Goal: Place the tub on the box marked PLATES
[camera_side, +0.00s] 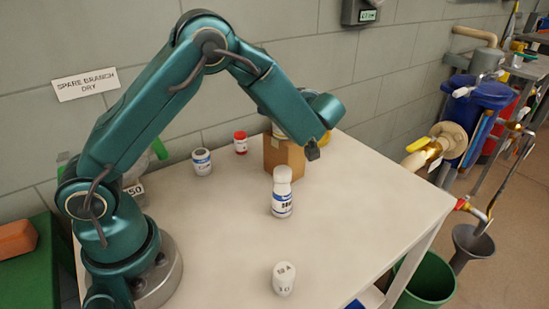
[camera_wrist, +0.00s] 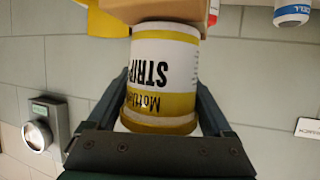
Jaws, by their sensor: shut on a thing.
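The tub (camera_wrist: 165,70) is white with a yellow band and dark letters reading in part "STRIP". It appears upside down in the wrist view, between the two dark fingers of my gripper (camera_wrist: 163,82), which is shut on it. A brown cardboard box (camera_side: 284,157) stands at the back of the table; its edge (camera_wrist: 160,12) shows against the tub's far end in the wrist view. No PLATES marking is readable on it. In the side view my arm hides most of the tub, just above the box. I cannot tell whether tub and box touch.
A white bottle (camera_side: 282,195) stands in front of the box, and a white-capped jar (camera_side: 284,279) near the front. A jar (camera_side: 201,162) and a red-capped jar (camera_side: 240,142) stand to the left. A yellow object (camera_side: 325,140) is right of the box. The table's right side is clear.

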